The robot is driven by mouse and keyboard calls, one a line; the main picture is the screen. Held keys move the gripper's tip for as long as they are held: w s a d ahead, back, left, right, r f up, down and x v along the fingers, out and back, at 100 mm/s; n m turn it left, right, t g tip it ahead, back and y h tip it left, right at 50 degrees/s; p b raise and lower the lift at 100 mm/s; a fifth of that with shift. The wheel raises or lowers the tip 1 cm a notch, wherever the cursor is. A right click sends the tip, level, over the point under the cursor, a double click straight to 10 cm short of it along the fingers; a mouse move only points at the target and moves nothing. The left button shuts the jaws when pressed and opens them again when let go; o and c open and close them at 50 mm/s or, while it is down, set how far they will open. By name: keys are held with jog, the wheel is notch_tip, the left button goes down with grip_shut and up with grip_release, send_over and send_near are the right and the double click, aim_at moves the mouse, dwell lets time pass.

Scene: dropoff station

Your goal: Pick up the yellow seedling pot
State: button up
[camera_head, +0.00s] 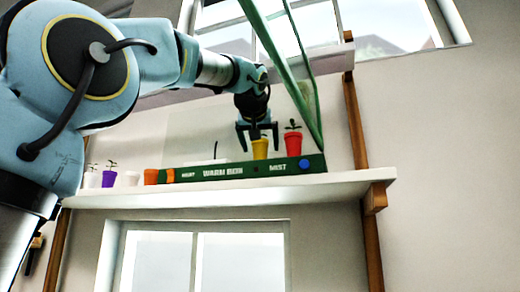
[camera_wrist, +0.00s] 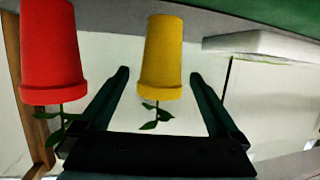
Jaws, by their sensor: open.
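The yellow seedling pot (camera_head: 260,149) stands upright in the green box on the shelf, its lower part hidden behind the box's front wall. My gripper (camera_head: 258,147) is above it, pointing down, with its open fingers on either side of the seedling and upper pot. In the wrist view, which shows things upside down, the yellow pot (camera_wrist: 161,55) with its green leaves lies between the two fingers of my gripper (camera_wrist: 158,80). There are gaps on both sides, and nothing is held.
A red seedling pot (camera_head: 293,143) stands close to the right; it is at the left in the wrist view (camera_wrist: 51,50). The green box (camera_head: 215,173) has a raised, tilted clear lid with a green frame (camera_head: 285,62). Purple (camera_head: 109,178), white (camera_head: 131,178) and orange (camera_head: 151,176) pots stand at the left of the shelf (camera_head: 340,183).

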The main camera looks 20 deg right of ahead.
jog(key=c, duration=1.5)
